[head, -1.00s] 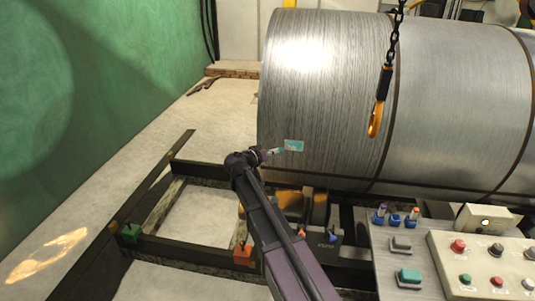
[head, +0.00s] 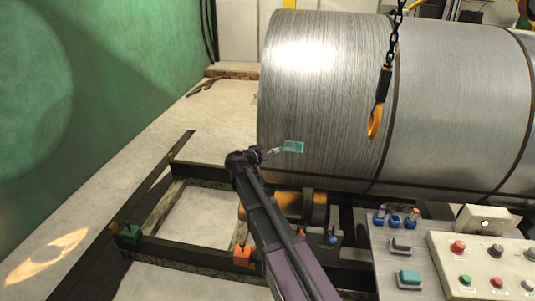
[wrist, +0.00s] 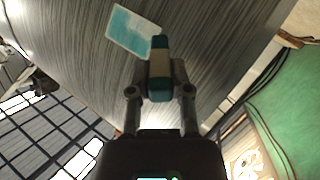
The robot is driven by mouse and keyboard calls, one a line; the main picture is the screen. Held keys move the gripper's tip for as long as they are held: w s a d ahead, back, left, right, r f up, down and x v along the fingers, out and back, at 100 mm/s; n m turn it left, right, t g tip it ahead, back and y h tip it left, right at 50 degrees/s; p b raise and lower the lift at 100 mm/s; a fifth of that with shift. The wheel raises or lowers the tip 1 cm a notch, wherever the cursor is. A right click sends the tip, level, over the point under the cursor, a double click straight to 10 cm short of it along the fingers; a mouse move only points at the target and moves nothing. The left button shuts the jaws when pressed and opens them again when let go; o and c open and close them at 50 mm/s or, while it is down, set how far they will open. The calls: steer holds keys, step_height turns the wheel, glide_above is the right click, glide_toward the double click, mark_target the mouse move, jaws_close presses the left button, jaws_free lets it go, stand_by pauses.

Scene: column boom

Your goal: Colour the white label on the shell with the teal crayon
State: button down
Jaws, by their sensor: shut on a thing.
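The shell (head: 330,110) is a large grey metal cylinder lying on its side. The label (head: 294,147) on its lower left surface is mostly teal. In the wrist view the label (wrist: 132,32) has pale, whitish strips along its edges. My gripper (head: 268,152) is just left of the label. In the wrist view my gripper (wrist: 160,88) is shut on the teal crayon (wrist: 159,55), which has a pale band. The crayon's far end is beside the label's right end; whether it touches is hard to tell.
A yellow hook (head: 376,115) hangs on a chain in front of the shell. A control panel (head: 485,262) with buttons and several small blue holders (head: 395,221) stand at lower right. A dark frame (head: 190,250) lies below the shell. Open floor (head: 140,145) is at left.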

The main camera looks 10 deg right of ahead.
steer(key=shift+w, duration=0.15)
steer(key=shift+d, duration=0.15)
steer(key=shift+s+d, duration=0.3)
steer(key=shift+d, duration=0.4)
steer(key=shift+s+d, duration=0.25)
steer(key=shift+d, duration=0.45)
steer(key=d, duration=0.1)
steer(key=s+d, duration=0.1)
steer(key=d, duration=0.1)
steer(key=shift+w+a, duration=0.1)
steer(key=shift+w, duration=0.05)
stand_by(0.6)
steer(key=shift+w+a, duration=0.2)
steer(key=shift+a, duration=0.55)
steer(key=shift+w+a, duration=0.15)
steer(key=shift+a, duration=0.55)
